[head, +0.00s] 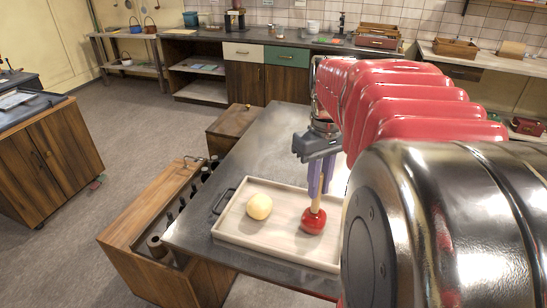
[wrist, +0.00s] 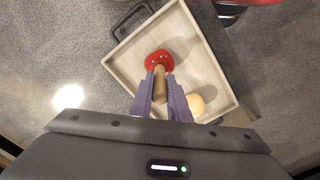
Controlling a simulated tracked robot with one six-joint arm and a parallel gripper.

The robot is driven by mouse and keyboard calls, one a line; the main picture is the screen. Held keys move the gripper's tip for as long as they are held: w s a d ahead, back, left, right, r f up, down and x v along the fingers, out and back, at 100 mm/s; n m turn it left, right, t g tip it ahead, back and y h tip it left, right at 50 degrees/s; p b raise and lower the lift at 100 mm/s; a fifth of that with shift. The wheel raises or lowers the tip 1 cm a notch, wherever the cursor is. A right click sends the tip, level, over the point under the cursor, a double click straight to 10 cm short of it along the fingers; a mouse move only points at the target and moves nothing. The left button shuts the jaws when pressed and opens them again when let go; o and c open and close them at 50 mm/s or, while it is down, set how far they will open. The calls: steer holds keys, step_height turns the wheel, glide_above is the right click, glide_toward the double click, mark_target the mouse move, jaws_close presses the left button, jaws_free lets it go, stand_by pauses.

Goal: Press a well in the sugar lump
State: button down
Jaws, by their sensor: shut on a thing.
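The sugar lump (head: 259,206) is a pale yellow ball on the left part of a light wooden tray (head: 262,244). It also shows in the wrist view (wrist: 196,105), to the right of my gripper. My gripper (head: 319,190) points down over the tray, to the right of the lump. Its purple fingers are shut on the wooden handle of a tool with a round red head (head: 313,221). The red head is at the tray's floor or just above it; I cannot tell if it touches. The tool also shows between the fingers in the wrist view (wrist: 159,62).
The tray lies on a metal table (head: 257,146) and has a dark handle (head: 222,201) at its left end. A wooden cabinet (head: 160,230) with a row of dark items stands along the table's left side. The tabletop behind the tray is clear.

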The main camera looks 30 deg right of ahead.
steer(key=shift+r, duration=3.3)
steer(key=shift+s, duration=0.15)
